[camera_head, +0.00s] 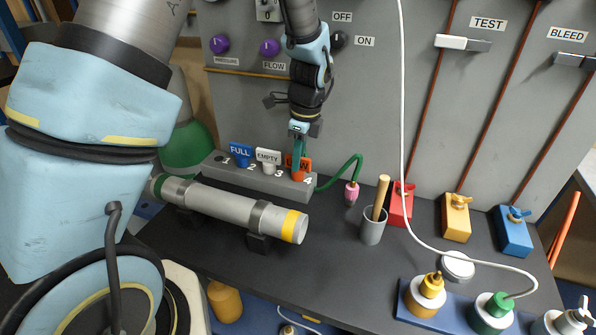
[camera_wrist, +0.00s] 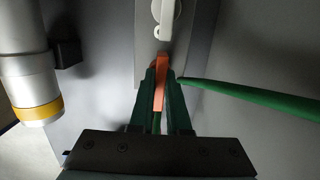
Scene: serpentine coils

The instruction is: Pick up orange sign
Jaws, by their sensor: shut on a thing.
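The orange sign (camera_head: 305,167) stands upright at the right part of a grey rack (camera_head: 222,173) with numbered places, near the number 4. My gripper (camera_head: 298,158) reaches down from above, and its green fingers are shut on the sign. In the wrist view the sign's orange edge (camera_wrist: 162,70) shows between the two fingertips (camera_wrist: 161,84). The fingers cover part of the sign's lettering. I cannot tell whether its foot is still seated in the rack.
A blue FULL sign (camera_head: 240,152) and a white EMPTY sign (camera_head: 268,157) stand left of it. A green hose (camera_head: 347,168) curves close on the right. A grey cylinder (camera_head: 225,205) lies in front. A cup (camera_head: 373,228) holds a wooden stick. A grey panel (camera_head: 370,100) rises behind.

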